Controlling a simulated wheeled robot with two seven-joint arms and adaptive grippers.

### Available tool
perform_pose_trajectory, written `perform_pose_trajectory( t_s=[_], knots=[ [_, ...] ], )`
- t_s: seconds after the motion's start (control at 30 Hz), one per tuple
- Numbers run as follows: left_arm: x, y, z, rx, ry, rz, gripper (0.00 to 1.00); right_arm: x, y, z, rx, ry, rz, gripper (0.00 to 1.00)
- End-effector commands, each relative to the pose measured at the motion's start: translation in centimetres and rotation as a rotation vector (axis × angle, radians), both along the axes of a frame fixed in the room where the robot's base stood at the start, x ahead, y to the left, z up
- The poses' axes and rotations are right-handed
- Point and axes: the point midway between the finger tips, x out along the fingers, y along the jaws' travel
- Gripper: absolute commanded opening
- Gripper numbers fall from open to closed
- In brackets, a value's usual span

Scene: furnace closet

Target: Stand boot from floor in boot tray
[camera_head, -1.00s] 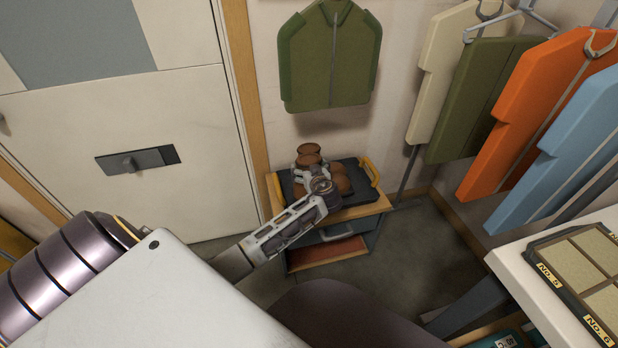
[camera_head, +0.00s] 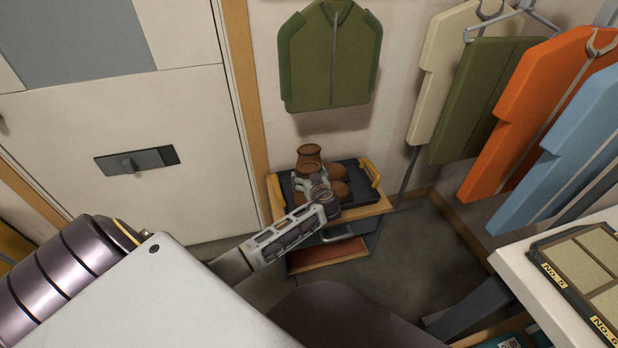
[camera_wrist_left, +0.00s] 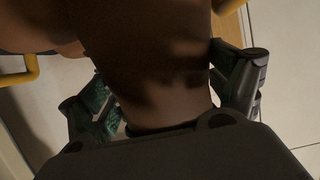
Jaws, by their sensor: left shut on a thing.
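A brown boot (camera_head: 309,155) is held by my left gripper (camera_head: 313,184) at the tray, its top standing above the fingers. In the left wrist view the same boot (camera_wrist_left: 150,60) fills the middle, with a finger on each side of it. The dark boot tray (camera_head: 350,168) with yellow handles sits on a low wooden stand. More brown footwear (camera_head: 338,180) is in the tray beside the held boot. My gripper and wrist hide the boot's lower part, so I cannot tell whether it touches the tray. My right gripper is not in view.
The stand (camera_head: 330,250) has a lower reddish shelf and is against the wall. A white door (camera_head: 130,110) is to its left. Coats (camera_head: 535,110) hang at the right, above a white counter (camera_head: 520,260). Some floor (camera_head: 415,245) is clear right of the stand.

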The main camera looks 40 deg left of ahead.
Motion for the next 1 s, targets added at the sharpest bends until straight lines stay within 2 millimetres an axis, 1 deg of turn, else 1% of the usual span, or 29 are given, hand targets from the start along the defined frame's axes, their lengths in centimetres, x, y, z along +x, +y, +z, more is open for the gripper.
perform_pose_trajectory(
  t_s=[0.17, 0.2, 0.23, 0.27, 0.77, 0.87, 1.0],
  knots=[
    [0.1, 0.0, 0.0, 0.000, -0.003, 0.000, 0.25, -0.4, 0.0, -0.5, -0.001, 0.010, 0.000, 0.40],
    [0.0, 0.0, -0.2, 0.000, 0.000, 0.000, 0.94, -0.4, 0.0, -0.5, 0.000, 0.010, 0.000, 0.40],
    [0.0, 0.0, -0.1, 0.000, 0.000, 0.000, 0.98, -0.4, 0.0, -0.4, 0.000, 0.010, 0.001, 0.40],
    [0.0, 0.0, -0.1, 0.000, 0.000, 0.000, 1.00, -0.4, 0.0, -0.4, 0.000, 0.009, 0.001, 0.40],
    [0.0, 0.0, 0.0, 0.000, 0.000, 0.000, 1.00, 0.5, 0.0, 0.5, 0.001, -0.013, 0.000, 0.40],
    [-0.3, -0.4, 0.2, -0.001, 0.000, -0.001, 1.00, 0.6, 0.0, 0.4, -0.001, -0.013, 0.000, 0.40],
    [-1.1, -1.5, 0.6, -0.004, 0.000, -0.002, 1.00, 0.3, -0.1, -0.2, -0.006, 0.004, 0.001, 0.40]
  ],
)
